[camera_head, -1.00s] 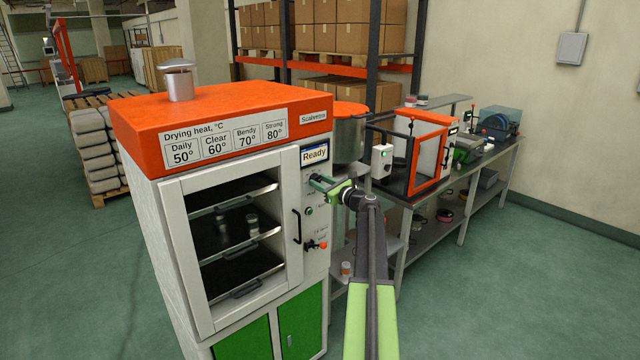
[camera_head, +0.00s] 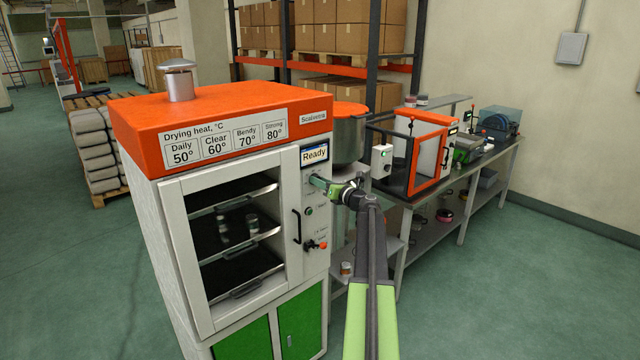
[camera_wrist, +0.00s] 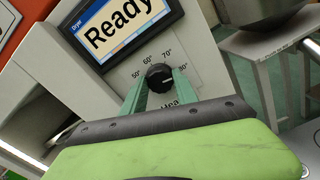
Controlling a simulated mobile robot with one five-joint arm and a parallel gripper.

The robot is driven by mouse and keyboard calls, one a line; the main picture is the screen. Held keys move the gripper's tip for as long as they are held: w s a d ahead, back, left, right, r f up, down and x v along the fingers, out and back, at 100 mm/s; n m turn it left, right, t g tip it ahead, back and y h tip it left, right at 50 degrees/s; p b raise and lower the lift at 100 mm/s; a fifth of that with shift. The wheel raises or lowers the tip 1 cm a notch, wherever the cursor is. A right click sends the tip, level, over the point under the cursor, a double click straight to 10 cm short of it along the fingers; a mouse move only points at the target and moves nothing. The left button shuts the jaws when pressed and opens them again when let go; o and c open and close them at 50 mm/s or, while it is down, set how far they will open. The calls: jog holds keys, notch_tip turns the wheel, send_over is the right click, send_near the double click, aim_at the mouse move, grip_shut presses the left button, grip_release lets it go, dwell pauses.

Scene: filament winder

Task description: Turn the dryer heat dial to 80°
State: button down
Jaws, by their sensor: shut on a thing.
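The black heat dial (camera_wrist: 158,77) is on the dryer's white front panel, below the screen, in the wrist view. Labels 50°, 60°, 70° and 80° (camera_wrist: 182,67) run around it from left to right. My gripper (camera_wrist: 160,88) has one green finger on each side of the dial and is shut on it. I cannot tell for sure which label the dial points to. In the head view my gripper (camera_head: 318,182) reaches the panel of the dryer (camera_head: 215,130) and hides the dial.
The screen (camera_head: 314,154) reads "Ready". A round green button (camera_head: 309,211) and a red-tipped lever (camera_head: 318,245) are lower on the panel, with the door handle (camera_head: 296,226) beside them. A workbench (camera_head: 420,190) with machines stands to the right.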

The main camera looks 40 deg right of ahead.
dwell(0.3)
jog(key=c, duration=0.9)
grip_release()
jog(key=shift+c, duration=0.2)
jog(key=s+a, duration=0.1)
jog(key=s, duration=1.6)
jog(key=shift+s+a, duration=0.15)
jog(key=shift+s, duration=0.05)
